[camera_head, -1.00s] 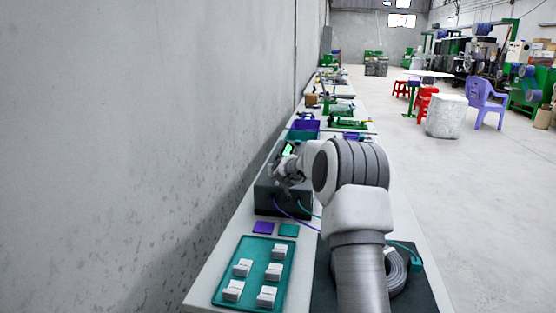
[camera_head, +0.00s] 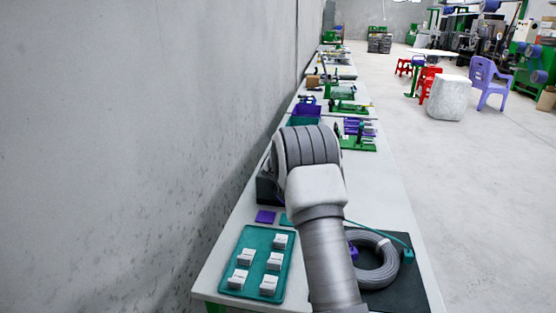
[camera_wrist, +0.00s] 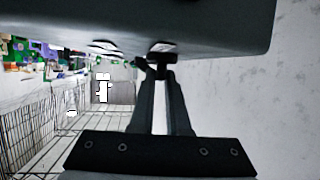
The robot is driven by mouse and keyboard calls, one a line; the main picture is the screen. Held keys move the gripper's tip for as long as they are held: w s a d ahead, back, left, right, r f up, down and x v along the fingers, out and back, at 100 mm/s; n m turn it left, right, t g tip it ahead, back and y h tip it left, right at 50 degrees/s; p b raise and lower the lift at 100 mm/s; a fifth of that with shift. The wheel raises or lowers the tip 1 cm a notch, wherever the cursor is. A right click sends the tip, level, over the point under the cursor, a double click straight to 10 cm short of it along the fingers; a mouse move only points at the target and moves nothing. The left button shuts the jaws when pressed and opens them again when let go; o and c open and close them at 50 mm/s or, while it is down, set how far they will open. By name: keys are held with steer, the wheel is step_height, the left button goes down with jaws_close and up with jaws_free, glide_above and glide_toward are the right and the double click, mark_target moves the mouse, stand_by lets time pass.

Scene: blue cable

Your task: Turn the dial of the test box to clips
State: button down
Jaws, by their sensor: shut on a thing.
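The dark test box (camera_head: 265,188) is on the bench beyond the small pads, mostly hidden behind my arm in the head view. In the wrist view the box (camera_wrist: 140,20) fills the top as a dark body seen very close. My gripper (camera_wrist: 160,68) reaches up to the box with its fingertips close together. They are shut on a small dark knob-like part at the box, which I take as the dial (camera_wrist: 160,47). Its pointer and markings cannot be read. In the head view my gripper is hidden behind my arm.
A teal tray (camera_head: 238,290) with several white blocks is at the front left. Purple (camera_head: 265,216) and teal pads lie behind it. A grey cable coil (camera_head: 377,278) lies on a dark mat (camera_head: 412,293) at right. A grey wall borders the left.

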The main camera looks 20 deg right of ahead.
steer(key=c, duration=0.9)
jaws_free()
steer(key=p+v, duration=0.1)
steer(key=v, duration=1.6)
steer(key=shift+r, duration=0.2)
steer(key=shift+s, duration=0.1)
